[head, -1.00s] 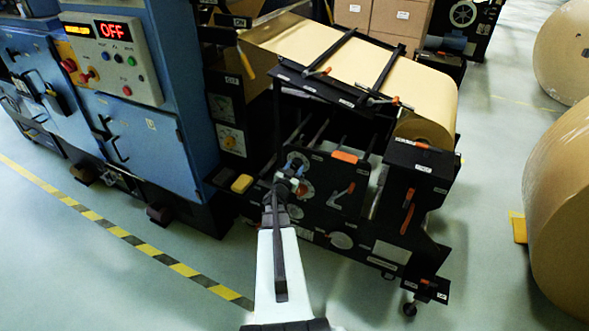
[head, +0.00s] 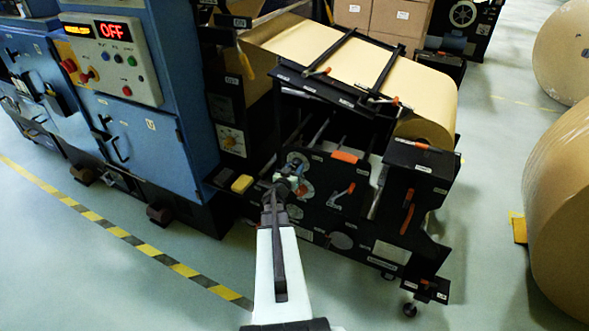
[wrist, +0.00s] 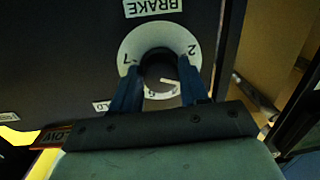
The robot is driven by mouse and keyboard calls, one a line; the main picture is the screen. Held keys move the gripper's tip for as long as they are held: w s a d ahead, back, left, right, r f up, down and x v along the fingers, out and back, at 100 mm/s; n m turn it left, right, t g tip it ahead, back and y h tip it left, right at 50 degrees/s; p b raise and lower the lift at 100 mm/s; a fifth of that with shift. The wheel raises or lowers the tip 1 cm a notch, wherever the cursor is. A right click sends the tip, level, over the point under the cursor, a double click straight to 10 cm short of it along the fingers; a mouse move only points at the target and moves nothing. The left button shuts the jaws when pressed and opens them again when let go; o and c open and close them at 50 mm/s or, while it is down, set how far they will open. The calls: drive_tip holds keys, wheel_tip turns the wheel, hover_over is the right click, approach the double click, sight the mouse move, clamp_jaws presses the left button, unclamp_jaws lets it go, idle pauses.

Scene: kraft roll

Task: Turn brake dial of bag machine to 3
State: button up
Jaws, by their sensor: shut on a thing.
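The brake dial (wrist: 150,40) is a pale number ring with a dark round knob (wrist: 158,66) in its centre, under an upside-down BRAKE label (wrist: 153,7). A 7 shows at its left, a 2 at its upper right and a partly hidden digit at its bottom. A white mark on the knob points right and slightly down, towards my right finger. My gripper (wrist: 160,78) is shut on the knob, one blue finger on each side. The fingers hide parts of the ring. In the head view my gripper (head: 284,187) is at the front panel of the bag machine (head: 341,157).
The panel also carries a red-handled lever (head: 342,195) right of my gripper. A yellow block (head: 242,183) is at its left. The blue cabinet (head: 145,145) with a red OFF display stands farther left. Floor in front is clear.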

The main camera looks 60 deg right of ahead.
drive_tip(key=o, duration=1)
drive_tip(key=shift+o, duration=0.2)
drive_tip(key=s+a, duration=0.1)
drive_tip(key=a, duration=1.2)
drive_tip(key=shift+a+r, duration=0.4)
drive_tip(key=shift+r, duration=0.05)
